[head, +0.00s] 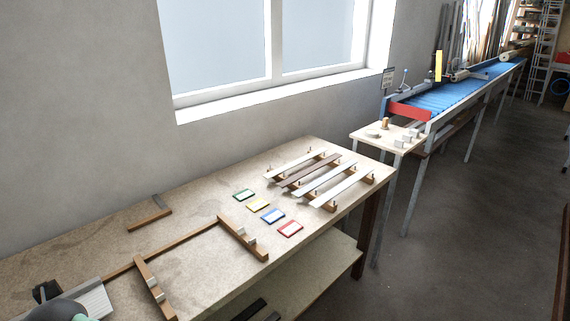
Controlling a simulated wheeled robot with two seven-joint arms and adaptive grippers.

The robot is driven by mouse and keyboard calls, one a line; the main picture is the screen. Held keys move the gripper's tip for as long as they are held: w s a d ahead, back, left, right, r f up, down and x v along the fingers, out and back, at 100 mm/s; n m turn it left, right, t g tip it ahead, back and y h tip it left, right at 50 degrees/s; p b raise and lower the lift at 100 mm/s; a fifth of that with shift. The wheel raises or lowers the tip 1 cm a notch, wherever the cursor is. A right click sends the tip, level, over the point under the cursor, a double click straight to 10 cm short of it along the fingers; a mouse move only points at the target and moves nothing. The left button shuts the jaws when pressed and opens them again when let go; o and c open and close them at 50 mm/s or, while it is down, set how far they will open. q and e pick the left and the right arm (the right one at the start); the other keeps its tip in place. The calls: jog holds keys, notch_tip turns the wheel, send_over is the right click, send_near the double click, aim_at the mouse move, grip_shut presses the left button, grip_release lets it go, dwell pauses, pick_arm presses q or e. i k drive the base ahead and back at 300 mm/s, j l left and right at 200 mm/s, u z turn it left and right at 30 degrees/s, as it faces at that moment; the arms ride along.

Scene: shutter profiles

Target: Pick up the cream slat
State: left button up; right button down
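Several long slats lie side by side on a low wooden rack with upright pegs, at the right end of the workbench in the head view. The one at the back left (290,162) looks pale cream to off-white. Beside it lies a grey-brown slat (308,170), then a pale grey-white slat (324,178) and a whitish slat (343,187) nearest the front. The pale tones are close, so I cannot tell for certain which is the cream one.
Green (244,194), yellow (258,205), blue (273,216) and red (289,229) cards lie left of the rack. A wooden frame with blocks (243,238) lies further left. A blue conveyor (450,92) stands behind right.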

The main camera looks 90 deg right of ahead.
aim_at(277, 171)
jog(key=k+l+z, duration=0.1)
jog(key=z, duration=2.95)
jog(key=l+u, duration=0.2)
jog(key=u, duration=0.8)
jog(key=i+l+u, duration=0.15)
jog(key=l+u, duration=0.35)
jog(key=l, duration=0.3)
jog(key=l+u, duration=0.45)
jog(key=l, duration=0.35)
jog(key=k+l+u, duration=0.15)
jog(key=l+u, duration=0.35)
jog(key=l, duration=0.25)
